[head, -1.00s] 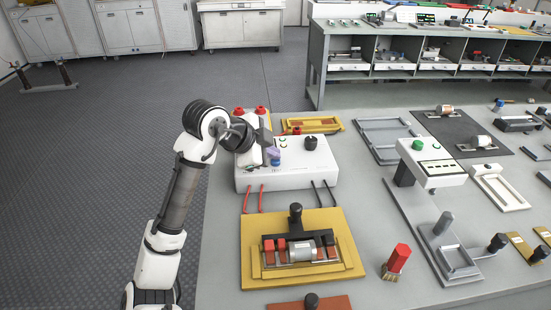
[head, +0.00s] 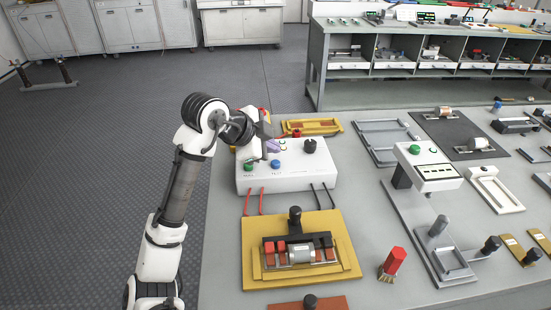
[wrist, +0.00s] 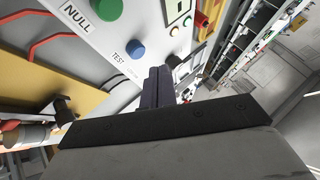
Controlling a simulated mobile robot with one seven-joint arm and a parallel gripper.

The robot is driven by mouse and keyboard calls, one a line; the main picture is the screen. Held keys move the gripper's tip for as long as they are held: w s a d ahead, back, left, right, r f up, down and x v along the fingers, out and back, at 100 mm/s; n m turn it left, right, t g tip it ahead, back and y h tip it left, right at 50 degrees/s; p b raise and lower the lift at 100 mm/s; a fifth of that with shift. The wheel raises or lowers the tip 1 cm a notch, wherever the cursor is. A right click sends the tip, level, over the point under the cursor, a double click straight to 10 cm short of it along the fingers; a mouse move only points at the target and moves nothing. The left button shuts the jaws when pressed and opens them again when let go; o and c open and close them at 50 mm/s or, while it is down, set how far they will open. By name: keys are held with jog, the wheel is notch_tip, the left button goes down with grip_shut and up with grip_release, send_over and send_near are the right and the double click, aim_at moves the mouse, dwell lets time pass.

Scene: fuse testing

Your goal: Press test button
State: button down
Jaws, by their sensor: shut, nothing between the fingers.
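The white test box (head: 300,180) stands on the bench in the head view. On its face are a blue button (head: 275,164), a green button (head: 249,167) to its left and a black knob (head: 310,145). In the wrist view, the blue button (wrist: 135,50) is beside the word TEST, and the green button (wrist: 108,9) is near the word NULL. My gripper (head: 274,146) is over the box, behind the blue button in the head view. Its dark fingers (wrist: 158,72) are shut and empty, apart from the blue button in the wrist view.
A yellow fixture (head: 345,258) holding a silver cylinder (head: 301,253) stands in front of the box, with red and black leads between them. A red-handled brush (head: 392,264) and a grey stand with a white head (head: 437,168) are to the right.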

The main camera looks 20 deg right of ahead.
aim_at(272, 168)
notch_tip(272, 168, up, 4)
jog(key=shift+f+p, duration=0.15)
jog(key=shift+p, duration=0.95)
